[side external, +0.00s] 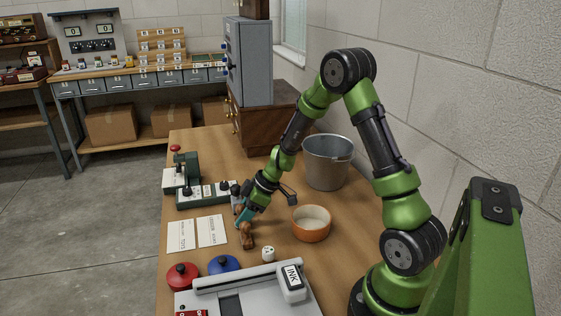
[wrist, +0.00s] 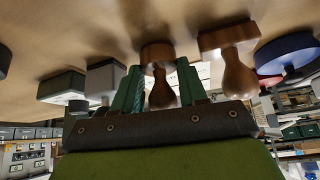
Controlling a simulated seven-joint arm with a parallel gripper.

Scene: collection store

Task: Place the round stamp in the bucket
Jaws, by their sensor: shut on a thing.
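My gripper (side external: 241,217) is low over the middle of the table, left of the orange bowl. In the wrist view its teal fingers (wrist: 159,80) are shut on the round stamp (wrist: 161,92), a brown wooden stamp with a round base and turned handle. I cannot tell whether its base touches the table. A second wooden stamp (wrist: 236,72) with a squarer base stands close beside it. In the side view a brown wooden stamp (side external: 247,240) shows just below the fingers; the stamps overlap there. The grey metal bucket (side external: 327,168) stands upright behind and right of my gripper.
A white die (side external: 268,254), blue pad (side external: 224,264), red pad (side external: 182,276) and ink machine (side external: 235,295) lie in front. Green devices (side external: 205,194) and paper cards (side external: 198,232) lie left.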

